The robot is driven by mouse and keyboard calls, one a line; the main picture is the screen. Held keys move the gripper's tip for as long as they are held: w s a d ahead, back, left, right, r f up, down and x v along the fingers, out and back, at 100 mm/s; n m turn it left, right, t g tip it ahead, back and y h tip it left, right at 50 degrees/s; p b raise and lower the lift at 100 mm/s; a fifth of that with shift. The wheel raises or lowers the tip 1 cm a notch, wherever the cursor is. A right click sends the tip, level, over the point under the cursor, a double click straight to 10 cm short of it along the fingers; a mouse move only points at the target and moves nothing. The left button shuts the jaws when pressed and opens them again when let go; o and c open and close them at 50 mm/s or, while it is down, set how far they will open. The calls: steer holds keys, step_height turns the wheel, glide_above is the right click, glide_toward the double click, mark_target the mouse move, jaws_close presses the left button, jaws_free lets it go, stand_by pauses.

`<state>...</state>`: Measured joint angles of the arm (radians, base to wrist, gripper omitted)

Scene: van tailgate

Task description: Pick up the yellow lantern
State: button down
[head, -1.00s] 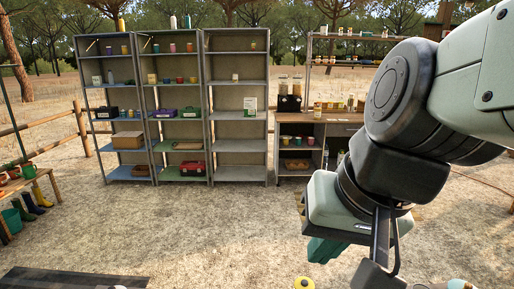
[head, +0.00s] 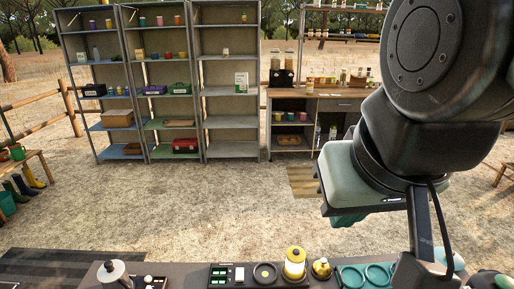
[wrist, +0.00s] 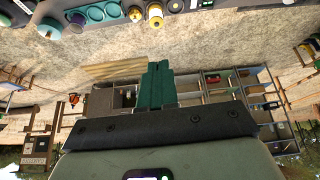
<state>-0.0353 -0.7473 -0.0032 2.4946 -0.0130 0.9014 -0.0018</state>
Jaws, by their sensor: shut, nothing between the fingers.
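In the wrist view the lantern (wrist: 155,17) shows small at the top edge. My gripper (wrist: 156,68) has green fingers, pressed together and empty. In the head view my gripper (head: 347,219) hangs in the air, apart from the lantern, with its fingers mostly hidden by its own body.
A small brass-coloured pot (head: 321,268) stands just right of the lantern, with teal rings (head: 366,276) beyond it. A dark round dish (head: 264,273) and a black tray (head: 226,275) lie to its left. A pale kettle (head: 112,274) stands farther left. Shelves (head: 230,120) stand behind open ground.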

steer(key=c, duration=1.8)
jaws_free()
steer(key=shift+c, duration=0.2)
steer(key=o, duration=1.6)
steer(key=shift+c, duration=0.2)
